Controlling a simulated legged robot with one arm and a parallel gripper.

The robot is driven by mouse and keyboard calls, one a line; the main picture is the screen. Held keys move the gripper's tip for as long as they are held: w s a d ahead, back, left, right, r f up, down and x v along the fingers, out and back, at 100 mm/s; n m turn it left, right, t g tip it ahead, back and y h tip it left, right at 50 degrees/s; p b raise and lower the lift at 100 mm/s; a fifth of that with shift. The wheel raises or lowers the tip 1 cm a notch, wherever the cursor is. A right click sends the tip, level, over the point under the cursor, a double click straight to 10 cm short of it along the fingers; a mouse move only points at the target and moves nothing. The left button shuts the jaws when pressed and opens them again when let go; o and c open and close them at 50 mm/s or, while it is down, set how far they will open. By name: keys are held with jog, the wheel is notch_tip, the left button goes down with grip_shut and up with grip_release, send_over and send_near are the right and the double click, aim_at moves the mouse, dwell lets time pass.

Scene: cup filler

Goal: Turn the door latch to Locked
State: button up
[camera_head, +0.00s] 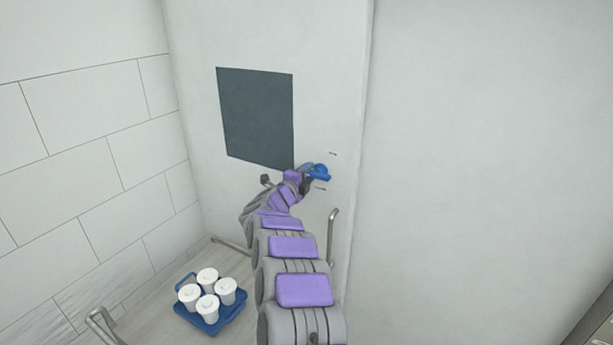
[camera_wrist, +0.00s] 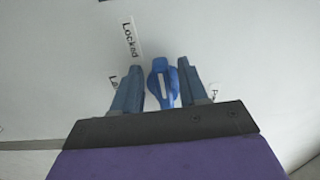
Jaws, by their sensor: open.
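The blue door latch (camera_head: 322,173) is on the pale door, low and right of the dark panel. In the wrist view the latch (camera_wrist: 163,82) stands between the two fingers of my gripper (camera_wrist: 160,88), its knob pointing up in the picture. My gripper (camera_head: 307,172) is open around it; narrow gaps show beside the latch, and I cannot tell whether a finger touches it. The "Locked" label (camera_wrist: 131,38) is above and left of the latch. Other labels are partly hidden behind the fingers.
The dark panel (camera_head: 257,118) is up and left of the latch. A grey metal handle (camera_head: 333,235) is below the latch. A blue tray (camera_head: 213,330) with several white lidded cups (camera_head: 208,308) is at lower left. A tiled wall (camera_head: 90,150) stands at left.

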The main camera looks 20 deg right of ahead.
jog(key=b+v, duration=0.2)
jog(key=v, duration=1.5)
jog(key=shift+a+b, duration=0.25)
jog(key=shift+b, duration=0.05)
jog(key=shift+s+f, duration=0.1)
jog(key=shift+f, duration=0.05)
